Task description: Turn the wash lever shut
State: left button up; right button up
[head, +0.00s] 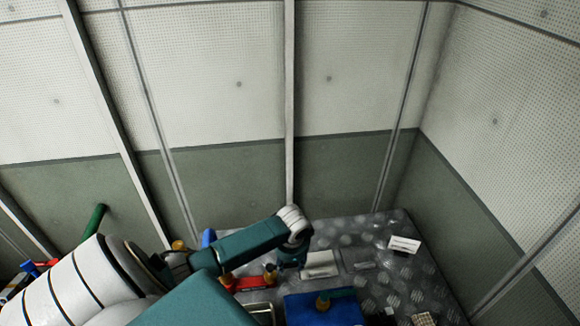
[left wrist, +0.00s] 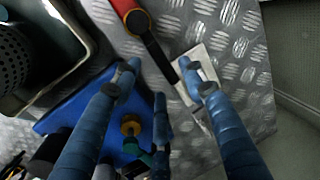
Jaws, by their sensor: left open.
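In the left wrist view a black lever (left wrist: 155,52) reaches from a brass-ringed red fitting (left wrist: 130,12) toward my right-hand fingertip. I take it for the wash lever, though no readable label confirms this. My left gripper (left wrist: 160,72) is open, its blue fingers either side of the lever's outer part; I cannot tell whether they touch it. In the head view the red fitting (head: 247,283) lies below my arm, and my left gripper (head: 291,258) points down there, its fingertips hard to make out. My right gripper is not in view.
A blue block (head: 300,308) carries a brass-and-teal valve (head: 325,300). A white plate (head: 320,264) lies behind it. A small white sign (head: 404,244) stands at right on the metal tread-plate surface (head: 375,230). A metal basin (left wrist: 80,70) shows in the wrist view. Walls close off the back and right.

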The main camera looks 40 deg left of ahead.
aim_at(290, 266)
pick_arm(q)
jog(key=f, duration=0.2)
jog(key=shift+w+a+f, duration=0.25)
jog(key=shift+a+f, duration=0.05)
jog(key=shift+f, duration=0.2)
grip_shut()
jog(key=shift+w, duration=0.1)
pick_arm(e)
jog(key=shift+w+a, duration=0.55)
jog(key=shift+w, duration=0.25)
